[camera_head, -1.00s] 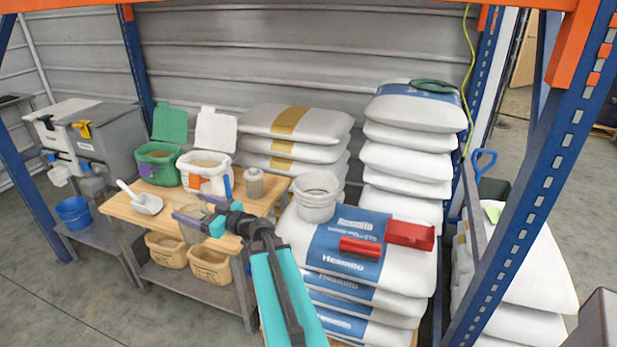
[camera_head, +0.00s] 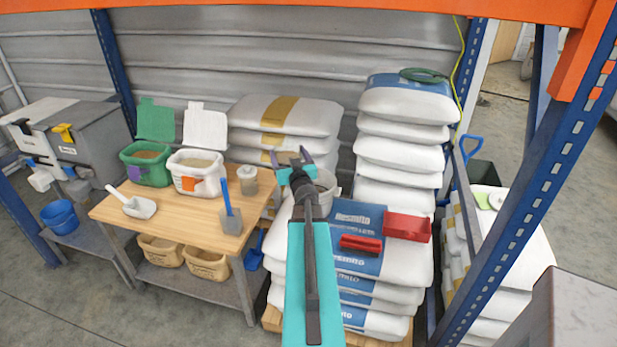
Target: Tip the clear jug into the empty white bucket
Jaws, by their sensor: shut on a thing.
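My gripper (camera_head: 291,162) is shut on the clear jug (camera_head: 289,157), which shows only as a small tan patch between the purple-grey fingers. Most of the jug is hidden by the fingers and wrist, and I cannot tell its tilt. The white bucket (camera_head: 327,187) stands on the stack of sacks, just right of and partly behind my wrist. The gripper is at the upper left of the bucket in the picture. The bucket's inside is mostly hidden.
A red tray (camera_head: 408,226) and a red tool (camera_head: 361,243) lie on the sacks to the right. The wooden bench (camera_head: 185,212) holds a white scoop (camera_head: 138,206), a green bin (camera_head: 145,173), a white bin (camera_head: 195,179), a lidded jar (camera_head: 248,182) and a blue-handled scraper (camera_head: 231,218).

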